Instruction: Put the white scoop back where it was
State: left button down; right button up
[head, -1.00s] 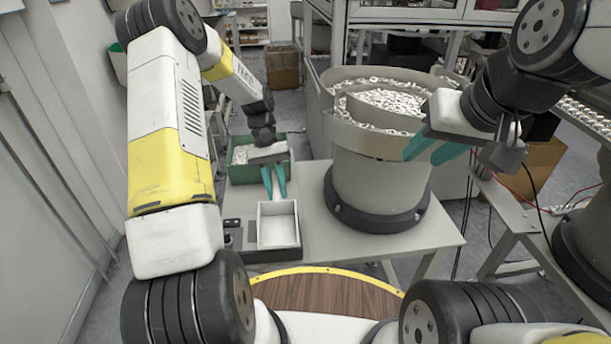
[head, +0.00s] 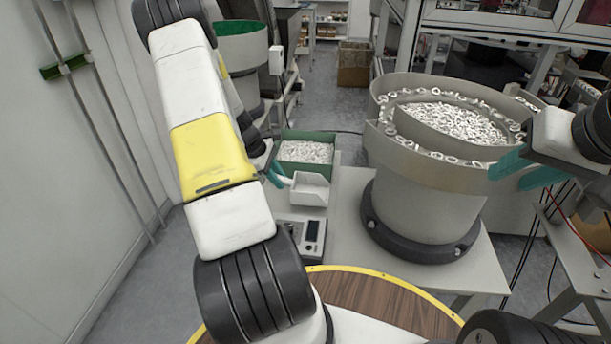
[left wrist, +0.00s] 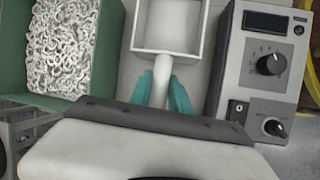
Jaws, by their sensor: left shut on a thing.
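The white scoop (head: 311,191) is an open square tray with a short handle. In the head view it is just in front of the green bin, its handle pointing left. My left gripper (head: 279,178) is shut on the handle, its teal fingers on either side. The left wrist view shows the scoop (left wrist: 168,38) empty, with the fingers (left wrist: 165,90) around the handle. I cannot tell whether the scoop touches the table. My right gripper (head: 524,172) is open and empty beside the bowl feeder, its two teal fingers apart.
The green bin (head: 283,169) full of metal rings stands behind the scoop. A grey control box (head: 312,236) with knobs is in front of it. The large bowl feeder (head: 420,205) stands to the right. Bare table (head: 345,215) lies between feeder and control box.

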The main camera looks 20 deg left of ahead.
pick_arm(q)
jog(key=shift+f, duration=2.5)
jog(key=c, duration=1.2)
grip_release()
jog(key=shift+f, duration=0.1)
